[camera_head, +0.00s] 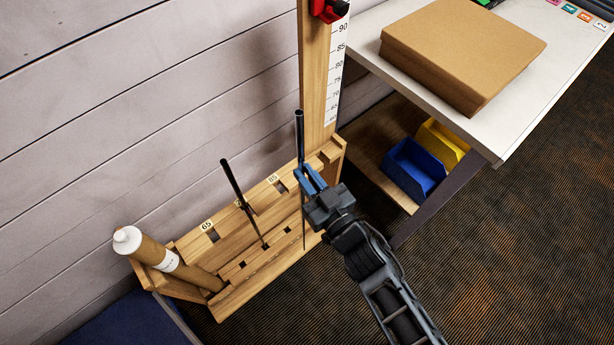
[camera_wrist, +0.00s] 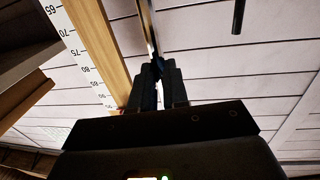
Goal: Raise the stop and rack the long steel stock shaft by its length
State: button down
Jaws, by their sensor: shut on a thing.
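My gripper (camera_head: 309,180) is shut on a steel shaft (camera_head: 299,130) with a dark grip at its top. The shaft is upright at the right end of the wooden rack (camera_head: 228,272), in front of the scale post (camera_head: 315,75). Its thin lower part runs down past the rack's front; whether its tip touches the rack cannot be told. The wrist view shows the shaft (camera_wrist: 150,30) between my fingers (camera_wrist: 158,85), beside the numbered scale (camera_wrist: 78,50). The red stop (camera_head: 330,10) is high on the post, above the 90 mark, partly cut off by the frame.
Another dark-gripped shaft (camera_head: 235,182) leans in the rack's middle slot. Slot labels 65 (camera_head: 206,225) and 85 (camera_head: 273,179) show. A white-capped tube (camera_head: 150,250) stands at the rack's left end. A white bench (camera_head: 520,75) with a cardboard box (camera_head: 460,50) is at right, with blue and yellow bins below.

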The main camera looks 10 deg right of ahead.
jog(key=w+a+f+b, duration=0.5)
jog(key=w+a+b, duration=0.2)
jog(key=w+b, duration=0.2)
jog(key=shift+w+a+f, duration=0.15)
jog(key=shift+w+f, duration=0.05)
jog(key=shift+w, duration=0.85)
dwell(0.6)
jog(key=c, duration=1.1)
grip_release()
jog(key=shift+o, duration=0.2)
jog(key=p+v, duration=0.2)
jog(key=v, duration=0.6)
